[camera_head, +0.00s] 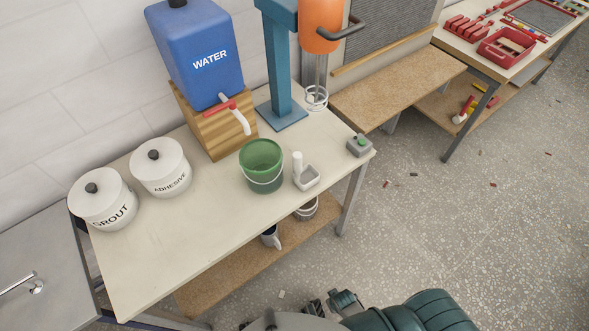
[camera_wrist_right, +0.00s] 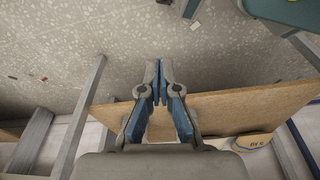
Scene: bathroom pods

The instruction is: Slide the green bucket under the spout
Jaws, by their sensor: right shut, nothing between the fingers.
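The green bucket (camera_head: 262,167) stands upright on the white table (camera_head: 215,205), with a thin handle hanging across its front. The blue WATER container (camera_head: 197,55) sits on a wooden stand, and its white spout (camera_head: 240,122) with a red lever points down toward the table. The bucket is in front of the spout and slightly right of it. My right gripper (camera_wrist_right: 160,82) is shut and empty in the wrist view. In the head view it is low near the bottom edge (camera_head: 318,307), in front of the table and away from the bucket. My left gripper is not in view.
An orange mixer (camera_head: 320,25) on a blue stand is behind. GROUT (camera_head: 102,199) and ADHESIVE (camera_head: 161,167) pots stand left. The table front is clear.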

